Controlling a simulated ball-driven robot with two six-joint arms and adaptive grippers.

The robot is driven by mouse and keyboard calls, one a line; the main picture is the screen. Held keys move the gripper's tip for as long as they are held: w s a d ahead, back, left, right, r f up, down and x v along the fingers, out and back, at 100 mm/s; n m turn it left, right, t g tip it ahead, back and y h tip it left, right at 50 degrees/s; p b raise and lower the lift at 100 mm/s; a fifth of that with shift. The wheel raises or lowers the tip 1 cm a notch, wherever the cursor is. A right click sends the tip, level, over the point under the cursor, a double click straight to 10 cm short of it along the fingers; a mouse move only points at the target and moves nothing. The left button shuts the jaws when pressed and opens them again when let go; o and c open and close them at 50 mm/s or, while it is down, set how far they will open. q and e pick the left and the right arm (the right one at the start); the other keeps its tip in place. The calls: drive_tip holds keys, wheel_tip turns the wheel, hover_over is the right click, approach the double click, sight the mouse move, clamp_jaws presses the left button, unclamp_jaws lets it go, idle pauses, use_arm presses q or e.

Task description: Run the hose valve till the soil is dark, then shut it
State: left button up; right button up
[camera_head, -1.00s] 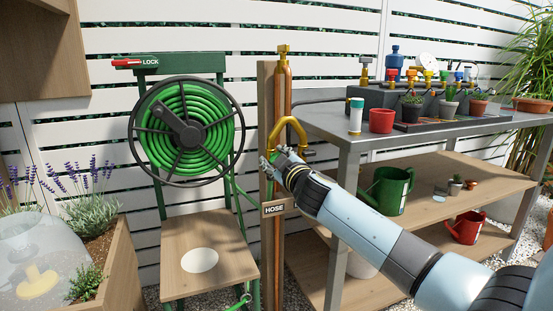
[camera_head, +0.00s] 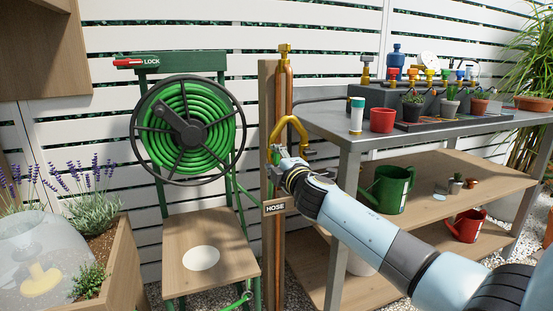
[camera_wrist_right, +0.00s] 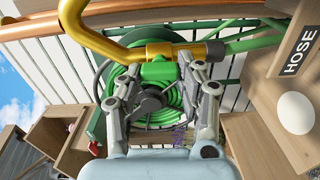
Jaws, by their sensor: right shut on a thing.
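The brass hose tap (camera_head: 293,126) is a curved pipe on the wooden post (camera_head: 267,95) above the HOSE sign (camera_head: 275,208). My right gripper (camera_head: 275,157) is at its lower left end. In the right wrist view the right gripper (camera_wrist_right: 162,72) is shut on the green valve handle (camera_wrist_right: 158,71) just below the brass pipe (camera_wrist_right: 103,45). A green hose (camera_wrist_right: 255,38) runs off a dark fitting at the pipe's end. Brown soil (camera_head: 104,245) shows in the wooden planter at left; no water is visible. My left gripper is not in view.
The hose reel (camera_head: 187,130) stands left of the post, behind a wooden seat (camera_head: 210,235). A metal bench (camera_head: 410,140) with pots stands at right, over a shelf with a green watering can (camera_head: 388,188). A clear dome (camera_head: 35,258) stands at lower left.

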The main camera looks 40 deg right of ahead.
drive_tip(key=shift+f+n, duration=0.1)
drive_tip(key=shift+n, duration=0.3)
drive_tip(key=o, duration=1.2)
drive_tip(key=shift+c, duration=0.2)
drive_tip(key=v, duration=1.2)
drive_tip(key=shift+a, duration=0.1)
